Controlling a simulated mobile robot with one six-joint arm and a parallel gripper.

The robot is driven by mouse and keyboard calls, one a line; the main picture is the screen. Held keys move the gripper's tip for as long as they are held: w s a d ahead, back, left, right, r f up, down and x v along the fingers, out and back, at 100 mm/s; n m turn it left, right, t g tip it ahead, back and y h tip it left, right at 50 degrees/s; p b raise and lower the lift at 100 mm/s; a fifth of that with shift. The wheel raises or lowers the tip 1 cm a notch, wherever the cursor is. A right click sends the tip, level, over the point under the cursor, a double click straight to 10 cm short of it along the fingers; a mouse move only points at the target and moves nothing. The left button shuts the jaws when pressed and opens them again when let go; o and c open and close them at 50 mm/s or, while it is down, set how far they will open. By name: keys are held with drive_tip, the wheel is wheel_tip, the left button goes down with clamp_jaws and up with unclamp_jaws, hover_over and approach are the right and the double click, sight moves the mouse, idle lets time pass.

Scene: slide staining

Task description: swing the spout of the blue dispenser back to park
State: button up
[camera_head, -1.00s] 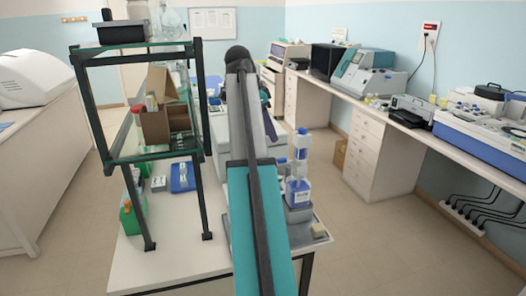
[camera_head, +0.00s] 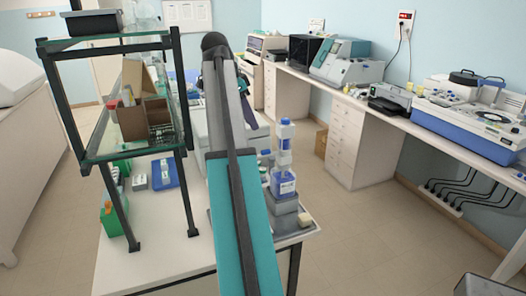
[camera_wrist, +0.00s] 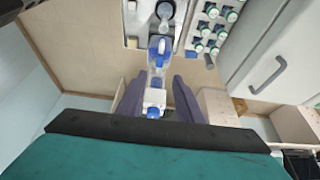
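The blue dispenser (camera_head: 283,183) stands upright on a grey tray at the bench's right end in the head view. It has a blue-labelled bottle and a clear upper part with a blue top. In the wrist view, a clear and blue dispenser part (camera_wrist: 157,78) lies between the fingers of my gripper (camera_wrist: 158,100). The fingers are spread, with a gap showing on each side of it. I cannot make out the spout's direction.
A second blue-capped bottle (camera_head: 265,165) stands close behind the dispenser. A glass shelf (camera_head: 125,152) on dark posts rises left of my arm. Green-capped vials (camera_wrist: 212,28) sit beside the dispenser in the wrist view. Open floor (camera_head: 370,235) lies right of the bench.

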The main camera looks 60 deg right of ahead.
sight(264, 151)
drive_tip(key=shift+p+x, duration=0.65)
drive_tip(key=shift+x, duration=5.75)
drive_tip(key=shift+f, duration=0.1)
drive_tip(key=shift+c, duration=0.2)
clamp_jaws()
drive_tip(key=shift+a, duration=0.2)
drive_tip(key=shift+d, duration=0.15)
